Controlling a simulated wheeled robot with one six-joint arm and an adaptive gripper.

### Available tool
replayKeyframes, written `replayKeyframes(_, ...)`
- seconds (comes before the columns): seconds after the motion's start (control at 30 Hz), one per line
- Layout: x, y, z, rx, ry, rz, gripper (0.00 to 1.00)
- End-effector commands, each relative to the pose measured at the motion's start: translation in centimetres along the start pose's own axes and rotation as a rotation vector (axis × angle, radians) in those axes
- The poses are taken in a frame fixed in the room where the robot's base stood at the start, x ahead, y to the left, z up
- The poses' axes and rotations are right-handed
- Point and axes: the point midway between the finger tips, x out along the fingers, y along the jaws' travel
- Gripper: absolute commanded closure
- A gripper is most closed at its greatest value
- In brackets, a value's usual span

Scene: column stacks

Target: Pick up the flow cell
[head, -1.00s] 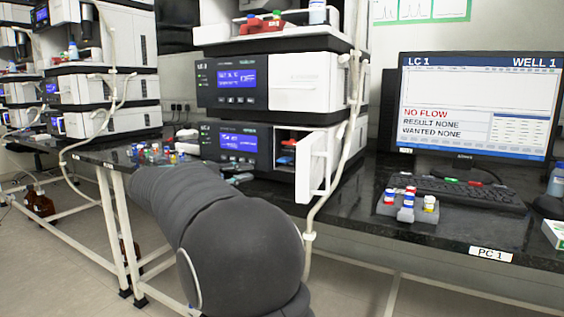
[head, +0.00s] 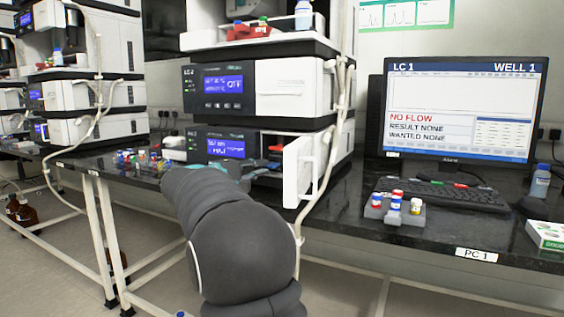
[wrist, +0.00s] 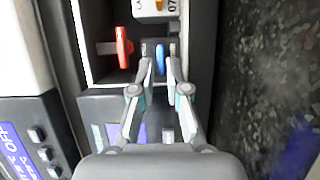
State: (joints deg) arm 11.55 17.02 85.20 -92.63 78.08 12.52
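The wrist view looks into an open instrument bay. A small grey block with a blue part (wrist: 160,57) sits in it, probably the flow cell, though I cannot be certain. My gripper (wrist: 160,70) has its two fingers apart, with the tips close to the block and the blue part showing between them. I cannot tell whether the tips touch it. A red lever (wrist: 124,47) stands just left of the fingers. In the head view my arm reaches the lower instrument (head: 226,146), and the block is too small to make out there.
The bay's white door (head: 297,172) stands open to the right of my arm. A white part with a yellow mark (wrist: 150,8) lies deeper in the bay. Vials in a grey rack (head: 377,212), a keyboard (head: 455,194) and a monitor (head: 462,110) stand right.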

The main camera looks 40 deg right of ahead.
Motion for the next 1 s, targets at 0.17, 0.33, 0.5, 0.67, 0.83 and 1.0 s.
replayKeyframes(0.17,2.7,-0.2,-0.1,-0.002,-0.002,0.0,0.85)
replayKeyframes(0.33,4.0,-0.1,-0.1,0.0,0.0,0.001,0.85)
replayKeyframes(0.5,4.0,-0.1,-0.1,0.0,0.001,0.0,0.85)
replayKeyframes(0.67,4.0,-0.1,-0.1,0.0,0.001,0.0,1.0)
replayKeyframes(0.83,3.9,-0.1,-0.1,0.0,0.0,0.001,1.0)
replayKeyframes(1.0,3.9,0.1,-0.1,0.001,0.0,0.001,1.0)
